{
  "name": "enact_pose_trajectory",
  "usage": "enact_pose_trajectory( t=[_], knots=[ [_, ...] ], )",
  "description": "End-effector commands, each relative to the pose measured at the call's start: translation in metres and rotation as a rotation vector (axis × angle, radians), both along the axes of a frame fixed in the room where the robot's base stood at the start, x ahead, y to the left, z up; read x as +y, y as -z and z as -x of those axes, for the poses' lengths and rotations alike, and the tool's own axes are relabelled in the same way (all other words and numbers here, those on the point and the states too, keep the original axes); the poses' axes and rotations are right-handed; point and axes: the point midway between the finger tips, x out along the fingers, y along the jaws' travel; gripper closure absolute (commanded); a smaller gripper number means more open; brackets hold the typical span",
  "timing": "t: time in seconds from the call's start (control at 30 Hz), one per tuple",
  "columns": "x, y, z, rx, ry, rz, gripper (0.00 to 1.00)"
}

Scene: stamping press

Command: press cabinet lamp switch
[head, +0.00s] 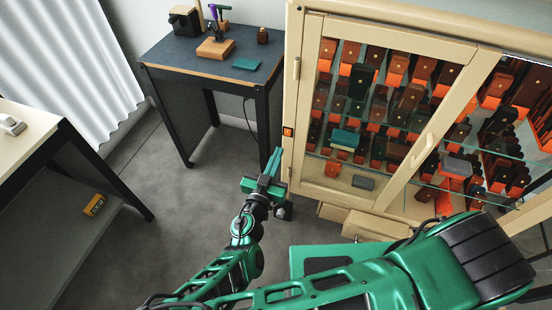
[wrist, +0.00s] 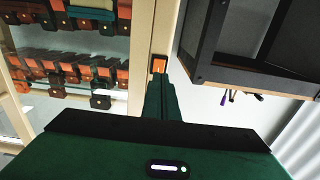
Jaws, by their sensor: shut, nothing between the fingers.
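The cream cabinet (head: 301,90) stands at the right in the head view, with glass doors and shelves of stamps. Its lamp switch (head: 288,132) is a small orange rocker in a dark frame on the left corner post. The switch also shows in the wrist view (wrist: 159,64), just beyond my fingertips. My gripper (head: 277,153) is shut and empty, a little below and left of the switch in the head view. In the wrist view my gripper (wrist: 157,76) points at the switch, its tips close under it. I cannot tell whether they touch.
A dark-topped table (head: 185,50) with a wooden block (head: 215,48) and a teal pad (head: 246,64) stands left of the cabinet. A pale table (head: 30,130) is at the far left. Grey floor between is clear.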

Motion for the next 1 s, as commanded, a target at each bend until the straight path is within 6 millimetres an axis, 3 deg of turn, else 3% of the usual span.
enact_pose_trajectory(
  t=[0.2, 0.5, 1.0],
  knots=[
    [-0.011, -0.001, -0.028, -0.001, 0.005, 0.000, 1.00],
    [-0.021, -0.001, -0.054, 0.001, 0.007, -0.001, 1.00],
    [-0.023, -0.001, -0.059, 0.001, 0.005, -0.001, 1.00]
  ],
)
